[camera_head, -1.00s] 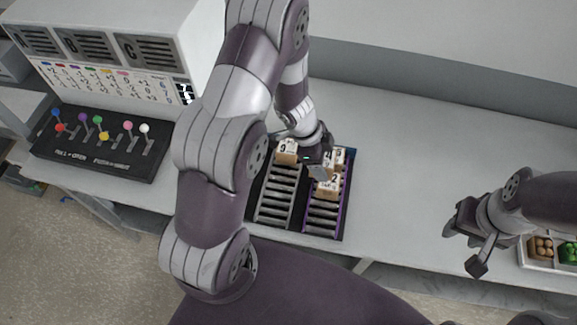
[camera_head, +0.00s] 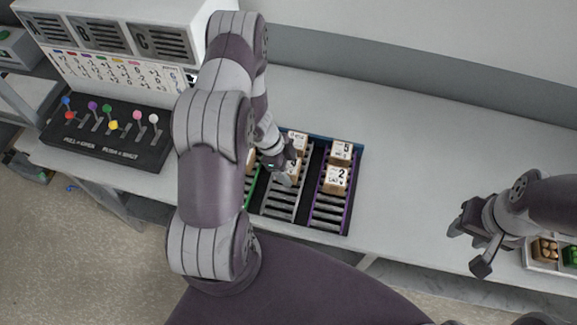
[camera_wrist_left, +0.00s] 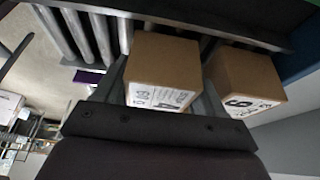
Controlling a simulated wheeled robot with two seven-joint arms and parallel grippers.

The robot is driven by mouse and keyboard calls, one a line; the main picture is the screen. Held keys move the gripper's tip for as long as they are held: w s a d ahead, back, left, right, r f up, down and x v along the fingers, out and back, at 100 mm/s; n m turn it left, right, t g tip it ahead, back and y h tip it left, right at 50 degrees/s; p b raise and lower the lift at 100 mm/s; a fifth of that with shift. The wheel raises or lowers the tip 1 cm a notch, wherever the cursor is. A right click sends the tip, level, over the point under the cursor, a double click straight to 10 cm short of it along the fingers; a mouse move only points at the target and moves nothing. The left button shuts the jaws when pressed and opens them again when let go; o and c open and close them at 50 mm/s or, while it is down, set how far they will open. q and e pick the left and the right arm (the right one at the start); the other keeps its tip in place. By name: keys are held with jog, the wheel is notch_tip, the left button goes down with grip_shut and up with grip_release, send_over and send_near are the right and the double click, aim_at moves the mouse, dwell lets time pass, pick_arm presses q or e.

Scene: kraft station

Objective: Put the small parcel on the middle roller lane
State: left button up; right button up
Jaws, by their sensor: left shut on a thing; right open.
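My left gripper (camera_head: 281,167) is shut on a small brown parcel (camera_wrist_left: 163,68) with a white label that seems to read 4. It holds this parcel over the middle roller lane (camera_head: 282,203); whether the parcel touches the rollers I cannot tell. In the head view the gripper hides most of it. Another brown parcel (camera_head: 298,138) is at the back of the middle lane; in the wrist view it shows a 9 (camera_wrist_left: 245,84) beside the held one. My right gripper (camera_head: 475,237) is open and empty, over the counter's front edge on the right.
The purple-edged right lane (camera_head: 330,214) carries parcels marked 5 (camera_head: 341,150) and 2 (camera_head: 336,179). The green-edged left lane (camera_head: 250,192) is mostly hidden by my left arm. A lever panel (camera_head: 108,134) is at left. A produce tray (camera_head: 547,267) is at right.

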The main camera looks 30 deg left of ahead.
pick_arm(q)
jog(key=shift+f, duration=0.15)
jog(key=o, duration=0.8)
jog(key=shift+c, duration=0.2)
